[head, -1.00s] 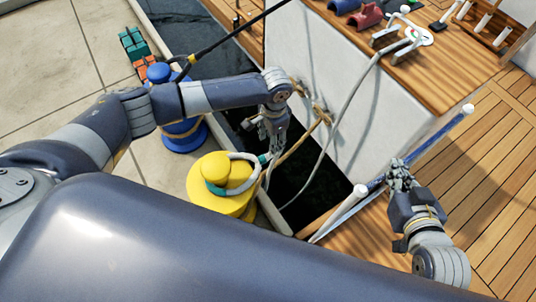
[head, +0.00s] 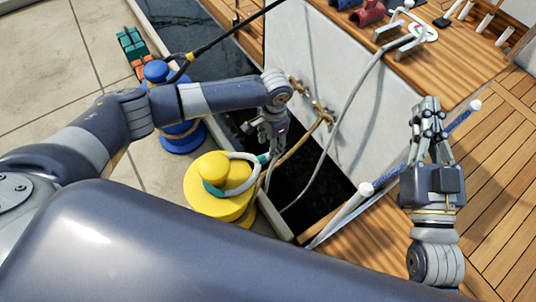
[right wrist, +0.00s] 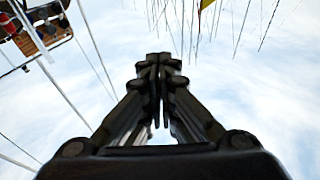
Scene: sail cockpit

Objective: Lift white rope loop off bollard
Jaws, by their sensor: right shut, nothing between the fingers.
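The yellow bollard (head: 240,206) stands on the quay edge in the head view. The white rope loop (head: 246,156) with teal bands lies around its neck, under the round yellow top. My left gripper (head: 270,146) is at the loop's right side, pointing down beside a teal band. Whether its fingers grip the rope cannot be made out. My right gripper (head: 430,108) is raised over the deck at the right, fingers together and empty. The right wrist view shows those shut fingers (right wrist: 159,62) against the sky. The bollard's lower front is hidden behind my body.
A blue bollard (head: 183,138) with a dark rope stands behind my left arm. Dark water (head: 310,178) lies between quay and boat. A tan rope (head: 303,140) runs to the hull. A white-tipped pole (head: 350,202) is left of my right gripper.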

